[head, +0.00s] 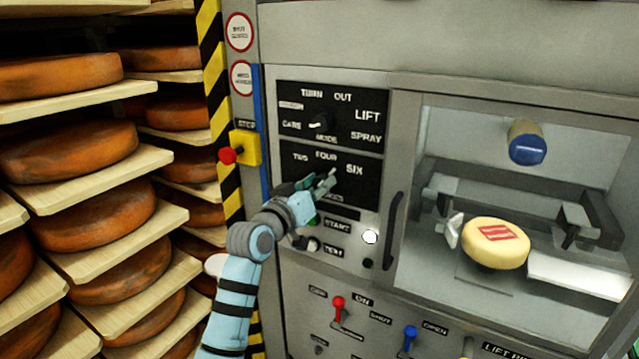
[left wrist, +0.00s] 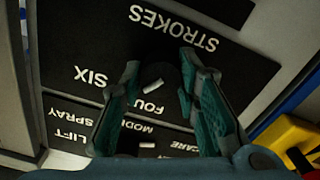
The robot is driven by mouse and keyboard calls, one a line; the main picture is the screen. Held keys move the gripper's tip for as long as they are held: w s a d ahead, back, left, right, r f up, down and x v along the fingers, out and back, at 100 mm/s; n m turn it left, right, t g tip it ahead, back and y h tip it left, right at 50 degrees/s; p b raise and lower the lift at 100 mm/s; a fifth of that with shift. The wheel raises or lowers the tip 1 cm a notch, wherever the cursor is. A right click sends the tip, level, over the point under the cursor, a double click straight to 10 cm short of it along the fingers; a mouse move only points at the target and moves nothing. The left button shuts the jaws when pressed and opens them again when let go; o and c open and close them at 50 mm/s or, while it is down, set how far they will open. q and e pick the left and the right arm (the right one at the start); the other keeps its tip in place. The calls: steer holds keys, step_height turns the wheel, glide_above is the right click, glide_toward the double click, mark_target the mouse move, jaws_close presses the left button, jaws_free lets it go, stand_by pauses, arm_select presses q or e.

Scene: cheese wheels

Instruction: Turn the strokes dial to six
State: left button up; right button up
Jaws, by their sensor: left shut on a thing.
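The strokes dial (left wrist: 160,74) is a dark knob with a white mark, on a black panel lettered STROKES, FOUR and SIX in the left wrist view. The white mark lies on the side towards FOUR; its exact aim is hard to tell. The SIX label (left wrist: 91,76) is clear of my fingers. My left gripper (left wrist: 160,66) is shut on the dial, one finger on each side of it. In the head view my left gripper (head: 318,186) covers the dial, with TWO, FOUR and SIX (head: 354,169) showing above it. My right gripper is not in view.
Above is the mode dial (head: 320,123). Start and vent-like controls (head: 337,226) sit just below my gripper. A yellow stop box (head: 245,147) with a red button is to the left. A door handle (head: 393,230) and a window with a cheese wheel (head: 496,246) are to the right.

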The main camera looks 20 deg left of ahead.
arm_select(q)
steer(key=shift+m, duration=1)
steer(key=shift+r, duration=0.1)
steer(key=o, duration=1.1)
steer(key=shift+o, duration=0.3)
steer(key=shift+d+r, duration=0.1)
steer(key=shift+d, duration=0.15)
steer(key=shift+w+a+f, duration=0.1)
steer(key=shift+a+f, duration=0.1)
steer(key=shift+a, duration=0.3)
steer(key=v, duration=1.2)
